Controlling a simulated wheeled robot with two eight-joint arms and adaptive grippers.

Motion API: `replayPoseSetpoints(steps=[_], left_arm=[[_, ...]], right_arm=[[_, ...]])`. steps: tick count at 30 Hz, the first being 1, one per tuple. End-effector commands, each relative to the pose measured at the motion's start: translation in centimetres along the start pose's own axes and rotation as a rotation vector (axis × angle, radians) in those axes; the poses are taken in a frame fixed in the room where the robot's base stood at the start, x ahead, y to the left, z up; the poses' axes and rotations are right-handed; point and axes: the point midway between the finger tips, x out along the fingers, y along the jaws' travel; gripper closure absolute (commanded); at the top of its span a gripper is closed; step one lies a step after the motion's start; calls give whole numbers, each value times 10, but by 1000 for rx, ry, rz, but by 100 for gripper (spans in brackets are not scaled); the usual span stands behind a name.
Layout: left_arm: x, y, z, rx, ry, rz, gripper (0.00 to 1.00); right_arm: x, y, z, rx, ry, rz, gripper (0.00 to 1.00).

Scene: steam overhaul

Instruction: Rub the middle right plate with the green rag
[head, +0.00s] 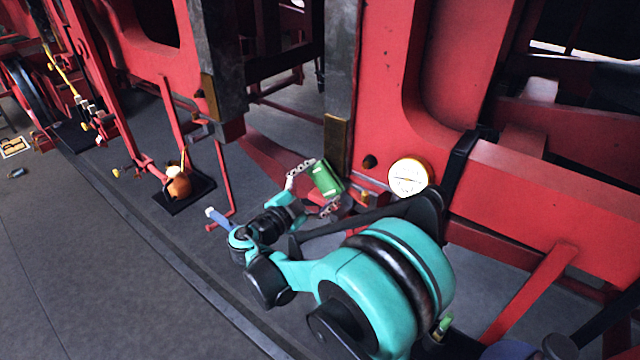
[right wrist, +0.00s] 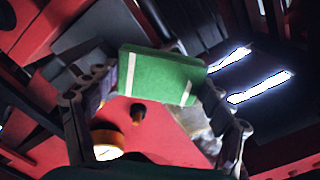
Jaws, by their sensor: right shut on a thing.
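My right gripper (head: 322,184) is shut on the green rag (head: 329,178), a folded block with pale stripes. In the right wrist view the rag (right wrist: 158,78) sits between the two fingers. The gripper is in front of the red frame, just below a brass-coloured plate (head: 337,145) on the foot of a grey upright. Another brass-coloured plate (head: 210,97) is on the upright further left. The frames do not settle which is the middle right plate. I cannot tell whether the rag touches the near plate. My left gripper is out of view.
A white-faced round gauge (head: 408,177) and a dark knob (head: 370,162) are on the red frame right of the rag. The gauge also shows in the right wrist view (right wrist: 107,146). An orange-brown oil can (head: 179,186) stands on a black mat. Grey floor lies open at left.

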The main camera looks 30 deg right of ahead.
Motion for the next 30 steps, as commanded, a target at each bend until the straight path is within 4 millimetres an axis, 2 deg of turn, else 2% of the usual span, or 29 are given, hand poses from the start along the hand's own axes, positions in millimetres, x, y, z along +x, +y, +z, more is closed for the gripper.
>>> replayPoseSetpoints(steps=[30], left_arm=[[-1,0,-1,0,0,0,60]], right_arm=[[17,-3,-3,0,0,0,42]])
